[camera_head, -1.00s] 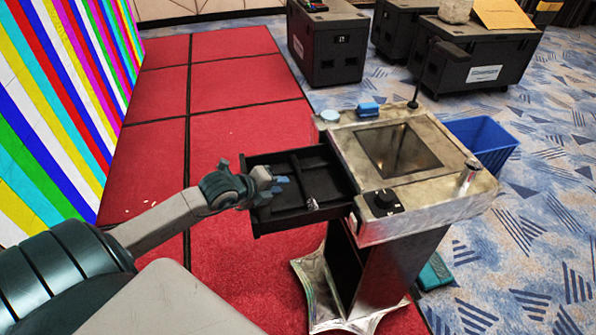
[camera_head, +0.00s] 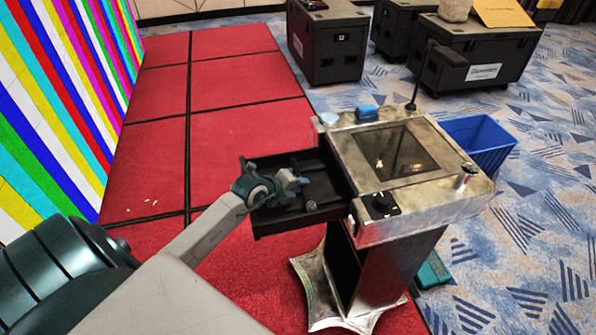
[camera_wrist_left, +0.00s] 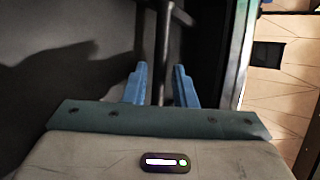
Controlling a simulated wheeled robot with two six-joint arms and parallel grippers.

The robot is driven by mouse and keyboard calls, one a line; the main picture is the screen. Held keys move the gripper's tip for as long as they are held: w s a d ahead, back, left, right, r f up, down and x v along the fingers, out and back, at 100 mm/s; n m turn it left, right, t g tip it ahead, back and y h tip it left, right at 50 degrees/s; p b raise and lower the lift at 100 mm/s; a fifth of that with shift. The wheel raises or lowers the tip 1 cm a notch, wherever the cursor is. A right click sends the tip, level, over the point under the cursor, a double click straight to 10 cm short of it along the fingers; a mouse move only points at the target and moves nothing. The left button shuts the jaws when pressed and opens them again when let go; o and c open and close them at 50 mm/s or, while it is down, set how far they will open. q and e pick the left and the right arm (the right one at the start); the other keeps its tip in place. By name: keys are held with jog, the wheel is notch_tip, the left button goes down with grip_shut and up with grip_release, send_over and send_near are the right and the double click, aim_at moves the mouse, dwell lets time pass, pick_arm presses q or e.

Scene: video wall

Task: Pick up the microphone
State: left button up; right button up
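The lectern's pulled-out black drawer (camera_head: 268,231) holds a dark, rod-like microphone with a silver head (camera_head: 311,206). The head points to the near side of the drawer, and my gripper partly covers the handle. My left gripper (camera_head: 297,183) is over the drawer, at the handle. In the left wrist view the two blue fingers (camera_wrist_left: 160,68) are apart, with a dark rod (camera_wrist_left: 164,45), apparently the handle, running between them. I cannot tell whether either finger touches it. My right gripper is not in view.
The metal lectern (camera_head: 460,208) stands right of the drawer. Its top carries a gooseneck microphone (camera_head: 412,100), a blue block (camera_head: 367,112) and a black knob box (camera_head: 381,205). A blue bin (camera_head: 480,143) is behind it. A striped video wall (camera_head: 50,110) stands left.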

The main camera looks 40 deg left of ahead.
pick_arm(q)
grip_shut()
jog(key=shift+r, duration=0.1)
